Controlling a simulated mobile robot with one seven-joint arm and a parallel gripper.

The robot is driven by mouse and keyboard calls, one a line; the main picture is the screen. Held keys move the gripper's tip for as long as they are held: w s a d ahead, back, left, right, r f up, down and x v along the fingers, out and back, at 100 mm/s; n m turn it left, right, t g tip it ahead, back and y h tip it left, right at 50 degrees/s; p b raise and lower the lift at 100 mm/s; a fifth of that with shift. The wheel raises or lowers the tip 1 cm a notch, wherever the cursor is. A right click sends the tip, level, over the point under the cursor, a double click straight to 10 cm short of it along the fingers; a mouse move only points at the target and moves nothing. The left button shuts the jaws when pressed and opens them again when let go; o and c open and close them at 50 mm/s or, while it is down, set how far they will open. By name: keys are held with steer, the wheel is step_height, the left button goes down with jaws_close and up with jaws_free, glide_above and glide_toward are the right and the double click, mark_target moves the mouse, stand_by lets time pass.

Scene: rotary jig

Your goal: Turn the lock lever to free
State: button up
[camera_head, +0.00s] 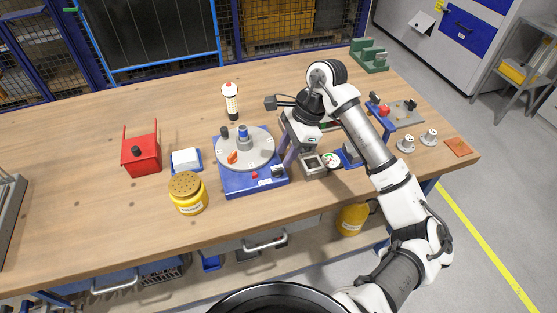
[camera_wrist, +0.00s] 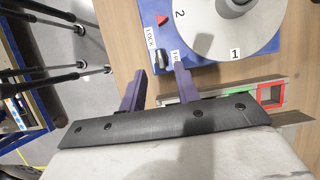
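The rotary jig has a blue base (camera_head: 237,186) with a grey numbered disc (camera_head: 258,154) on top. In the wrist view the disc (camera_wrist: 215,35) shows numbers 1 and 2. The small black lock lever (camera_wrist: 163,56) sits on the base edge beside the labels LOCK (camera_wrist: 150,37) and FREE (camera_wrist: 175,56). I cannot tell which label the lever points to. My gripper (camera_wrist: 161,69) is open, its two purple fingers apart, with the lever between and just beyond the fingertips. Contact is not visible. In the head view my gripper (camera_head: 287,158) is at the jig's right side.
A yellow jar (camera_head: 188,194), a white block in a blue tray (camera_head: 186,160) and a red box (camera_head: 141,155) stand left of the jig. A bottle (camera_head: 230,101) stands behind it. A dial gauge (camera_head: 331,160) is close on the right.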

mark_target(277, 169)
steer(key=shift+p+x, duration=0.7)
steer(key=shift+x, duration=2)
jaws_close()
